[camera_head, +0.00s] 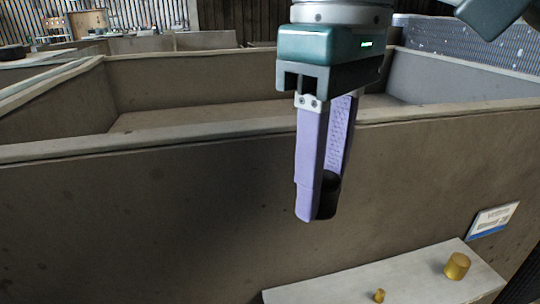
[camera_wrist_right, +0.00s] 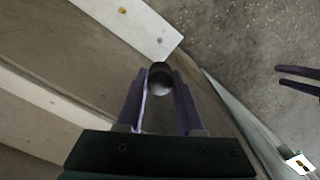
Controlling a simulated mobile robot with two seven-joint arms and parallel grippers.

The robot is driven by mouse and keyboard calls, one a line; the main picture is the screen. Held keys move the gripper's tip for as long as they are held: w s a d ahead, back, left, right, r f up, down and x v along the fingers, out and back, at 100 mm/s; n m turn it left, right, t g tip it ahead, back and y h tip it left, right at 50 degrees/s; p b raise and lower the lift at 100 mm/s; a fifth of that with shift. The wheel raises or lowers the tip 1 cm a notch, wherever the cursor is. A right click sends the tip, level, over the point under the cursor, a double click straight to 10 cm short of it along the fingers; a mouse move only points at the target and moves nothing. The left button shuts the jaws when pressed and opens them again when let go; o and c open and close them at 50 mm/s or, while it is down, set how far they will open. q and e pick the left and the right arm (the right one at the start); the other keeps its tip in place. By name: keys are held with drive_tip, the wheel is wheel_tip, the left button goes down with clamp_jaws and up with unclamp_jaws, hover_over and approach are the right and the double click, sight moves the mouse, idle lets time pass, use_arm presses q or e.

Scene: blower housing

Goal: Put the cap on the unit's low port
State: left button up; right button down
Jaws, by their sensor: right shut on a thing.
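My right gripper (camera_head: 318,205) hangs pointing down in front of the grey-brown wall. Its purple fingers are shut on a dark, round cap (camera_head: 328,197), which also shows between the fingertips in the right wrist view (camera_wrist_right: 160,76). Below and to the right, a pale ledge (camera_head: 350,284) carries a larger brass cylinder (camera_head: 457,266) and a smaller brass piece (camera_head: 379,296). I cannot tell which is the low port. The cap is apart from both. My left gripper (camera_wrist_right: 278,75) shows at the right edge of the right wrist view, its fingers apart and empty.
The large open-topped housing has a long front rim (camera_head: 200,142) behind my right gripper. A white and blue label (camera_head: 493,220) is on its front wall, above the ledge. The space between the cap and the ledge looks clear. Speckled floor (camera_wrist_right: 250,40) shows beyond.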

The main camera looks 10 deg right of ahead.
sight(381, 290)
drive_tip(key=d+f+m, duration=0.1)
drive_tip(key=d+f, duration=0.2)
drive_tip(key=f, duration=0.1)
drive_tip(key=d+f+m+p, duration=0.1)
drive_tip(key=d+f+m, duration=0.1)
drive_tip(key=d+f, duration=0.2)
drive_tip(key=d+f+m+p, duration=0.1)
drive_tip(key=d+f, duration=0.3)
drive_tip(key=shift+w+d, duration=0.15)
drive_tip(key=shift+w, duration=0.05)
drive_tip(key=shift+d+f, duration=0.15)
drive_tip(key=shift+f, duration=0.3)
wheel_tip(381, 290, down, 4)
drive_tip(key=b, duration=0.6)
drive_tip(key=shift+f, duration=0.1)
drive_tip(key=shift+f, duration=0.55)
drive_tip(key=shift+f, duration=0.8)
drive_tip(key=shift+c, duration=2.3)
unclamp_jaws()
